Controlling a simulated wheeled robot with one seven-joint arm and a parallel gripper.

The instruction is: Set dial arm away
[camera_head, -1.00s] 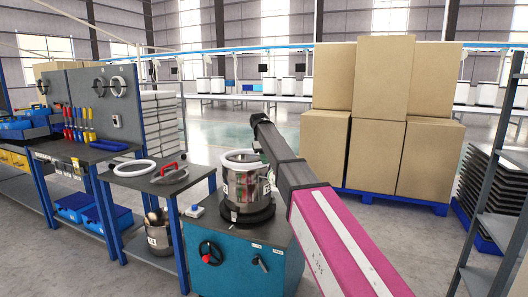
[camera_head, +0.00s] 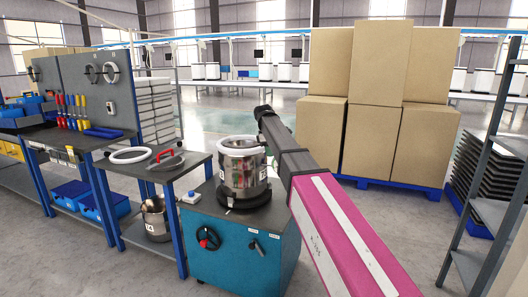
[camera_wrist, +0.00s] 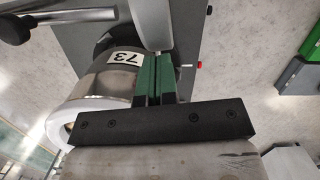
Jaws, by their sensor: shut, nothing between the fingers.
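A steel pot (camera_head: 243,172) with a white ring on its rim stands on a black round base on the teal cabinet (camera_head: 225,265). A black handwheel with a red knob (camera_head: 208,238) and a small black lever (camera_head: 256,247) are on the cabinet's front; I cannot tell which part is the dial arm. In the wrist view the pot (camera_wrist: 105,82) bears a label 73. A metal lever with a black knob (camera_wrist: 15,28) is at the top left. My gripper (camera_wrist: 156,58) has its green fingers shut and empty, right beside the pot; I cannot tell if they touch it.
A bench with a white ring (camera_head: 130,155) and a red-handled lid (camera_head: 166,160) stands left of the cabinet. Stacked cartons (camera_head: 375,110) on a blue pallet are behind right. A grey shelf rack (camera_head: 495,210) is at the right edge. Open floor lies between cabinet and cartons.

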